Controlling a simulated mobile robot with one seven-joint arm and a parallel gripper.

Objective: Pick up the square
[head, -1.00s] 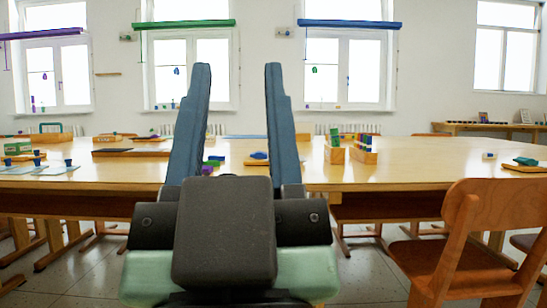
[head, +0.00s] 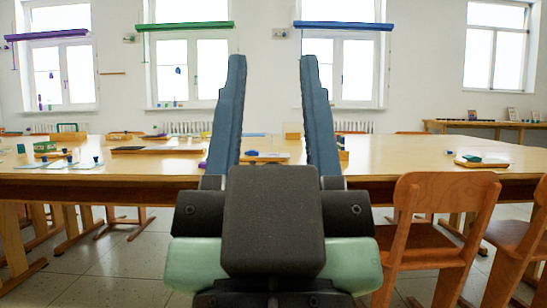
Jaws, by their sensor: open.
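My gripper (head: 272,62) stands in the middle of the head view with its two blue-grey fingers upright and apart, and nothing between them. Beyond it is a long wooden table (head: 400,170) with small items on it. I cannot tell for certain which item is the square. Between the fingers, farther off, a small blue piece (head: 252,153) lies at a wooden board (head: 270,158). A wooden block (head: 292,130) stands behind it. The right finger partly hides coloured blocks in a wooden holder (head: 342,153).
A wooden chair (head: 440,215) stands at the table's near side on the right, with another chair (head: 520,240) beside it. A tray with a green piece (head: 470,158) is at the table's right. Blue pots (head: 97,160) and a green box (head: 45,147) are at the left.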

